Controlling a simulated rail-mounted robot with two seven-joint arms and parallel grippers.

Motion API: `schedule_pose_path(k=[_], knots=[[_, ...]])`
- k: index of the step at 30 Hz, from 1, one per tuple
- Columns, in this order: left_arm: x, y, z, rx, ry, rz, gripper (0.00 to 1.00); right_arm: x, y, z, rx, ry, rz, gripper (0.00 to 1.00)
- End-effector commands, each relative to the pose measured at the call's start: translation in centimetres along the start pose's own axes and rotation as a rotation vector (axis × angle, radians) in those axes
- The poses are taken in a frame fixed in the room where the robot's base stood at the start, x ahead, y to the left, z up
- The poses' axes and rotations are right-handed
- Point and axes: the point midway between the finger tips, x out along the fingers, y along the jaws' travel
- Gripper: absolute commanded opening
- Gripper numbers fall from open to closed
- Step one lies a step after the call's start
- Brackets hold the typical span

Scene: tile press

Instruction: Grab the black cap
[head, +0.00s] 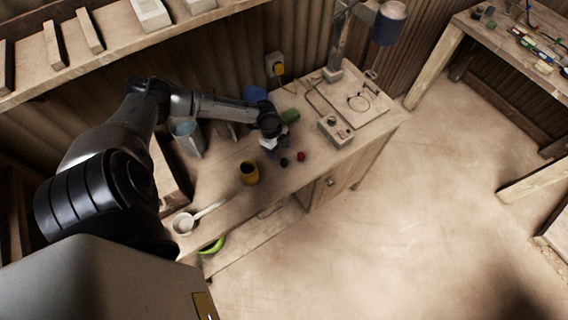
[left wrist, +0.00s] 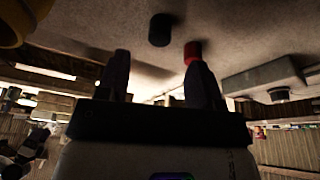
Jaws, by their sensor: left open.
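The black cap (head: 284,162) stands on the wooden workbench, just left of a red cap (head: 301,156). In the left wrist view the black cap (left wrist: 160,29) shows dark and round beyond the fingers, between their lines. The red cap (left wrist: 193,52) shows there close to the right finger's tip; I cannot tell whether they touch. My left gripper (head: 272,150) is beside the black cap on its far side. In the left wrist view my left gripper (left wrist: 162,78) is open, with nothing between its fingers. My right gripper is not in view.
A yellow mug (head: 249,172) stands left of the caps. A green cylinder (head: 289,116) lies behind them. A grey box with a knob (head: 335,130) is to the right. A white pan (head: 184,223) sits at the bench's left end. The bench front near the caps is clear.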

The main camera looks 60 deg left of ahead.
Motion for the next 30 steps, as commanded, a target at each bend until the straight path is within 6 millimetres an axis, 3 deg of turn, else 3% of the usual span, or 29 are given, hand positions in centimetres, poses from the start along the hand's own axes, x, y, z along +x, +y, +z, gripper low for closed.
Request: schedule_pose_path(k=[15, 26, 30], knots=[[6.1, 0.0, -0.1, -0.001, 0.001, 0.0, 0.6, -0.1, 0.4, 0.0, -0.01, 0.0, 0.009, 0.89], [6.6, 0.0, -0.1, 0.001, 0.0, 0.0, 0.59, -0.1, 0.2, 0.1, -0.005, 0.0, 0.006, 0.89], [6.6, 0.0, -0.1, 0.001, 0.0, 0.0, 0.46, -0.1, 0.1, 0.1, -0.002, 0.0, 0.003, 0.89]])
